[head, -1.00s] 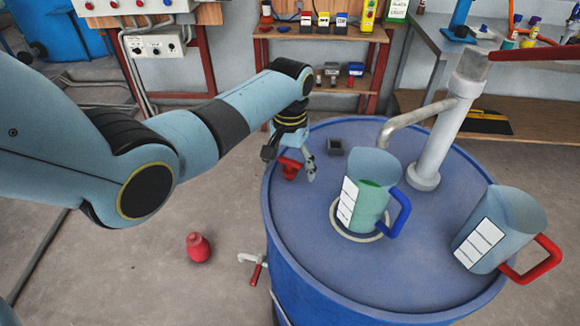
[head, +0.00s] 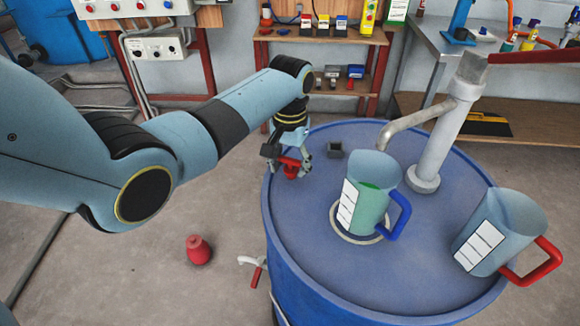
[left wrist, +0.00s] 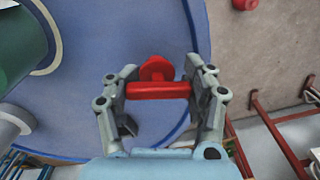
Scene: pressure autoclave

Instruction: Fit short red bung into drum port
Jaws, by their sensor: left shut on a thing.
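The short red bung (head: 291,173) is at the far left edge of the blue drum (head: 345,283). It has a crossbar handle (left wrist: 157,91) and a rounded red part beyond it. My left gripper (head: 289,160) is shut on the handle, one finger at each end, as the left wrist view shows. I cannot tell whether the bung touches the drum top. A small dark square fitting (head: 335,149) stands on the drum top, just right of the gripper; I cannot tell if it is the port. My right gripper is not in view.
A clear jug with green liquid (head: 371,205) and blue handle stands on a pale ring. A red-handled jug (head: 492,235) stands at the drum's right, a pump pipe (head: 436,140) behind. A red bottle-shaped thing (head: 198,250) is on the floor. The drum's front left is clear.

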